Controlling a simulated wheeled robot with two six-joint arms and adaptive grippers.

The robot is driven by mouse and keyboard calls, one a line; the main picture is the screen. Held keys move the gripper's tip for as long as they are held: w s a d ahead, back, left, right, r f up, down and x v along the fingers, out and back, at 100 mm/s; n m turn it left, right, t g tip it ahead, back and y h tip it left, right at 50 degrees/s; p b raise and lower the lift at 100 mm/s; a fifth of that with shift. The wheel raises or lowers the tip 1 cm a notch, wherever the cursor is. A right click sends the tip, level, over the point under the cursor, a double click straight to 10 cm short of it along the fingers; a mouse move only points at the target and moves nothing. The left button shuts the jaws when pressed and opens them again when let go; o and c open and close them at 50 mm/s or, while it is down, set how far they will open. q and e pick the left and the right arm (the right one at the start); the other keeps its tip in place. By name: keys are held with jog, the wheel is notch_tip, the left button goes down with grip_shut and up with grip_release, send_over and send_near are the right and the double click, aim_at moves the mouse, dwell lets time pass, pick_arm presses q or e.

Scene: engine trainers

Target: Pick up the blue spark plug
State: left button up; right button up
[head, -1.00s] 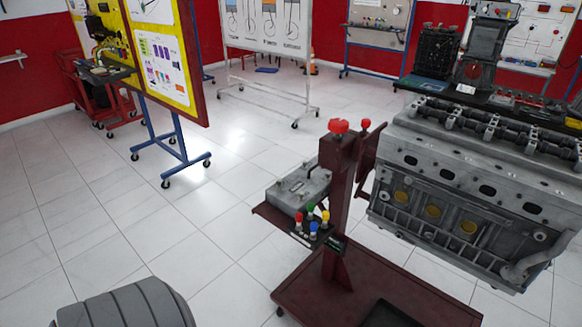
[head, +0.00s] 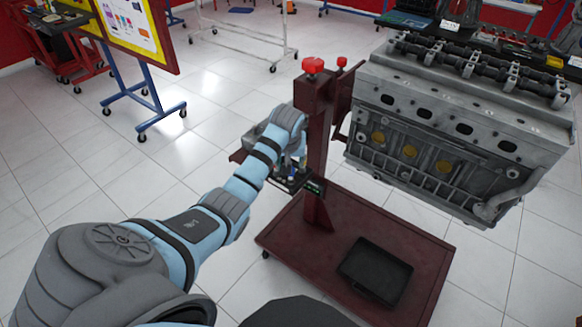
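The small black rack (head: 300,188) is on the side shelf of the dark red engine stand. My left arm reaches in from the left over this shelf. My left gripper (head: 294,163) points down at the rack, mostly hidden by my own wrist. Its fingers are too small and covered to tell open from shut. The coloured spark plugs are largely covered by the arm and gripper, and I cannot pick out the blue one clearly or tell whether it is touched. My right gripper is not in view.
The stand's post (head: 318,150) with a red knob (head: 312,66) rises right beside my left gripper. A large grey engine block (head: 450,125) hangs to the right. A black tray (head: 376,271) lies on the stand's base (head: 300,240). Open tiled floor is to the left.

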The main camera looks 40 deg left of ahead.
pick_arm(q)
jog(key=b, duration=0.4)
send_over(291, 184)
jog(key=f, duration=0.8)
jog(key=shift+w+a+f, duration=0.2)
jog(key=shift+w+a, duration=0.05)
jog(key=shift+w, duration=0.2)
jog(key=shift+r, duration=0.1)
grip_shut()
